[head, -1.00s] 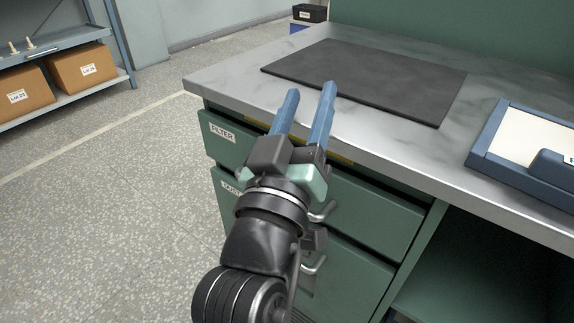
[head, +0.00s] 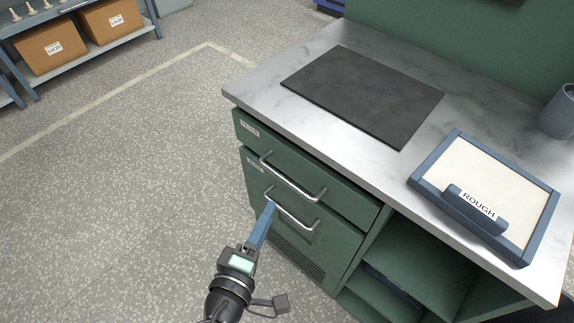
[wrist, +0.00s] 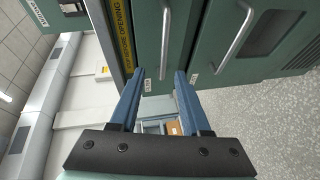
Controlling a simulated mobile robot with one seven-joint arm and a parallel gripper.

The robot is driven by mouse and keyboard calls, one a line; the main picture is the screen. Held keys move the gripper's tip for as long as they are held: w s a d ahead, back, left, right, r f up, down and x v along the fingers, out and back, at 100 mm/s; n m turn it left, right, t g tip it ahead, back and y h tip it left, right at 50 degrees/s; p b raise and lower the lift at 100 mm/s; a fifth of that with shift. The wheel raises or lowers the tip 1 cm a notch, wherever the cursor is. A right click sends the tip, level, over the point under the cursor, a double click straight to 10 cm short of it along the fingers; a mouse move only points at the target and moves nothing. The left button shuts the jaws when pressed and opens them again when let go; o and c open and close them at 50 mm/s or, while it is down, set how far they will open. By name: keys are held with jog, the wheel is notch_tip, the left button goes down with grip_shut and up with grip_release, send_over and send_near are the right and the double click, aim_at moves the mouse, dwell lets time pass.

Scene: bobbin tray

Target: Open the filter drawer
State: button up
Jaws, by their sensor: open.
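The filter drawer (head: 335,188) is the upper green drawer under the worktop. It looks closed, and its metal bar handle (head: 292,180) is in plain view. My gripper (head: 270,207) is open and empty in front of the cabinet. In the head view its blue fingertips overlap the left end of the lower drawer's handle (head: 292,212). In the wrist view, the picture is turned sideways, and the filter drawer's handle (wrist: 164,40) appears between my two fingertips (wrist: 159,74). The fingers look apart from it, though the exact gap is unclear. The lower handle (wrist: 236,38) is to the right.
The lower drawer (head: 325,240) is closed. A dark mat (head: 365,95) and a blue-framed tray marked ROUGH (head: 440,150) lie on the worktop (head: 300,110). A yellow warning strip (wrist: 122,38) shows in the wrist view. Open shelves are right of the drawers. The floor (head: 130,200) at left is clear.

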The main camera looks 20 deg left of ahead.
aim_at(286, 179)
jog(key=shift+n, duration=0.3)
jog(key=w+f, duration=0.1)
jog(key=w, duration=0.3)
jog(key=w+f, duration=0.1)
jog(key=w, duration=0.3)
jog(key=w+f, duration=0.1)
jog(key=w, duration=0.3)
jog(key=shift+a+b, duration=0.3)
jog(key=shift+a, duration=0.05)
grip_shut()
dwell(0.7)
